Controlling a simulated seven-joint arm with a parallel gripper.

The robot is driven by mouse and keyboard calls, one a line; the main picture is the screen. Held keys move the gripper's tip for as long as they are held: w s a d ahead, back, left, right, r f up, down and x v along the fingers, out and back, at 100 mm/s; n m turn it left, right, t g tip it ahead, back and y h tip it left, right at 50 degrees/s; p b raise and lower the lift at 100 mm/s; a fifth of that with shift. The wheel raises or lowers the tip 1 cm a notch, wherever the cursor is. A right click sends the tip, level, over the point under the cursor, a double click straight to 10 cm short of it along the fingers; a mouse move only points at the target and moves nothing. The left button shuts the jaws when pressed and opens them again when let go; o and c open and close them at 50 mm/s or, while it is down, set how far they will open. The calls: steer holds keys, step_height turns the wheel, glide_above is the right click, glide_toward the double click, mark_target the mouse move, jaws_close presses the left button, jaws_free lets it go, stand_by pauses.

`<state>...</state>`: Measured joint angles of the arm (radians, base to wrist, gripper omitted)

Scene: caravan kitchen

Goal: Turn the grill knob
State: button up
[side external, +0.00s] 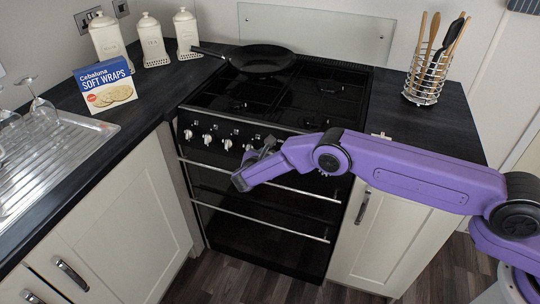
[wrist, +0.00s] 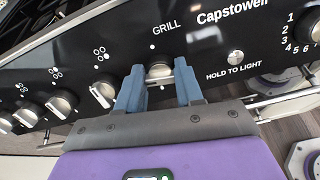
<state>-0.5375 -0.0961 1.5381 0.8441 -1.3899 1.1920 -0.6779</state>
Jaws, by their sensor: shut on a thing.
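The grill knob (wrist: 159,71) is a silver knob under the label "GRILL" on the black cooker panel in the wrist view. My gripper (wrist: 159,82) has its two blue-grey fingers on either side of this knob and is shut on it. In the side view my gripper (side external: 266,147) is at the cooker's front panel, and my purple arm hides the knob there. The knob's pointer angle cannot be made out.
Several more silver knobs (side external: 207,139) sit left of the gripper on the panel. A numbered dial (wrist: 314,31) is to the right. Oven handles (side external: 270,185) run below. A black frying pan (side external: 262,60) rests on the hob. A utensil holder (side external: 424,80) stands on the right worktop.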

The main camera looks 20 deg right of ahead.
steer(key=shift+s+m+g, duration=0.1)
steer(key=shift+m+g, duration=0.3)
steer(key=shift+m, duration=7.4)
steer(key=o, duration=1)
steer(key=shift+a, duration=0.1)
steer(key=v, duration=1.7)
steer(key=shift+s+a+f, duration=0.15)
steer(key=shift+s+a, duration=0.05)
